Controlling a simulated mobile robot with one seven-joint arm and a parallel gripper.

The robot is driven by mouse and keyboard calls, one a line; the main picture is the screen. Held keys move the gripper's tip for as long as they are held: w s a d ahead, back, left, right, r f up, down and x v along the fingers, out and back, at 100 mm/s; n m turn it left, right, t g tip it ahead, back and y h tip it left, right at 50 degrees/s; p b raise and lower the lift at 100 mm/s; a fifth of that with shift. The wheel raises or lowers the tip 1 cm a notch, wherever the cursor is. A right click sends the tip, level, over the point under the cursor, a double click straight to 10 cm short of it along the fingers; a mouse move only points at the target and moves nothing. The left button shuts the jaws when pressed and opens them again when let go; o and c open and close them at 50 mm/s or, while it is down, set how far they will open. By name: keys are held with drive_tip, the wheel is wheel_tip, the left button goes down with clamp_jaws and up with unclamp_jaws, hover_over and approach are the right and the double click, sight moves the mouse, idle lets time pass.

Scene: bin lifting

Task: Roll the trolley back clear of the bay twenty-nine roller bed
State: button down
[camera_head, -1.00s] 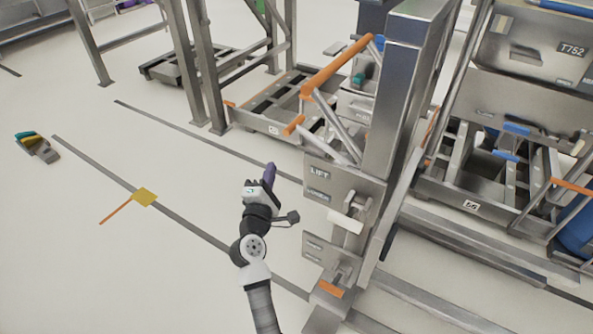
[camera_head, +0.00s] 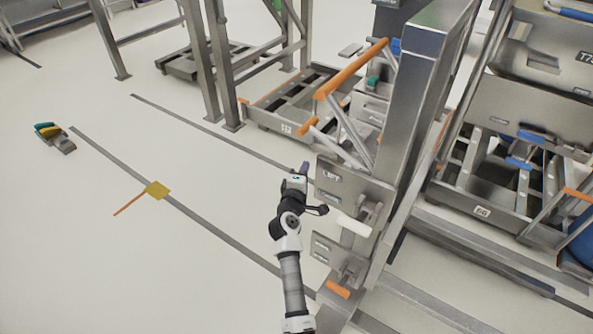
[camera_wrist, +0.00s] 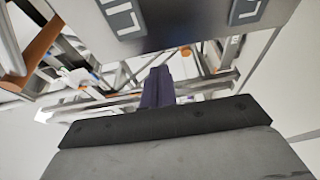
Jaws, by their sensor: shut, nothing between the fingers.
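A low steel trolley (camera_head: 263,116) with an orange push handle (camera_head: 349,70) stands behind the lift column in the head view. The column hides part of it. Another low trolley-like frame (camera_head: 460,206) with an orange bar stands at the right. I cannot tell which is the task's trolley, and no bay twenty-nine mark is readable. My gripper (camera_head: 304,168) is shut and empty, just left of the plate marked LIFT (camera_head: 335,178). In the wrist view its purple fingers (camera_wrist: 157,88) are together, below the plate's underside as pictured; contact is not clear.
The lift column (camera_head: 412,110) rises close to the right of my arm, with a white handle (camera_head: 354,226) low on it. A steel bin (camera_head: 550,50) is at upper right.

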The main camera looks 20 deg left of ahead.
drive_tip(key=shift+s+d+r, duration=0.1)
drive_tip(key=shift+s+d, duration=0.1)
drive_tip(key=shift+d, duration=0.3)
drive_tip(key=shift+s+d, duration=0.15)
drive_tip(key=shift+d, duration=0.3)
drive_tip(key=shift+p, duration=0.3)
